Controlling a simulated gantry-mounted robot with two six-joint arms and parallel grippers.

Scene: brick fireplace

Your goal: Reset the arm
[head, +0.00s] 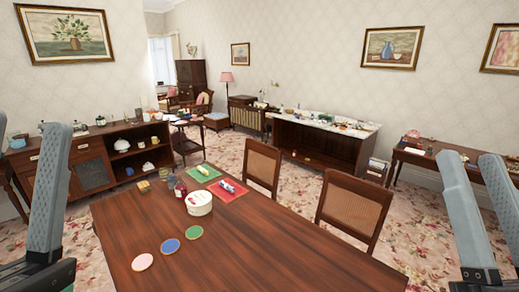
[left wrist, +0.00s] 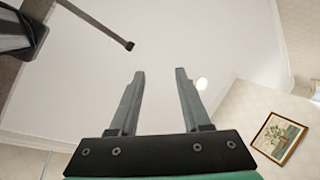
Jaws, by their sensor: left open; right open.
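My right gripper (head: 469,160) stands upright at the right edge of the head view, its two grey fingers apart and nothing between them. My left gripper (head: 30,127) stands upright at the left edge, partly cut off by the frame. In the left wrist view, the left gripper (left wrist: 160,73) points up toward the ceiling with its fingers apart and empty. Both grippers are clear of the wooden table (head: 270,240) and touch nothing on it.
The table holds pink (head: 142,262), blue (head: 170,246) and green (head: 194,232) discs, a round cream box (head: 199,203), small jars, and red (head: 229,192) and green (head: 201,173) mats. Two chairs (head: 352,209) stand behind it. A sideboard (head: 110,158) is at left.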

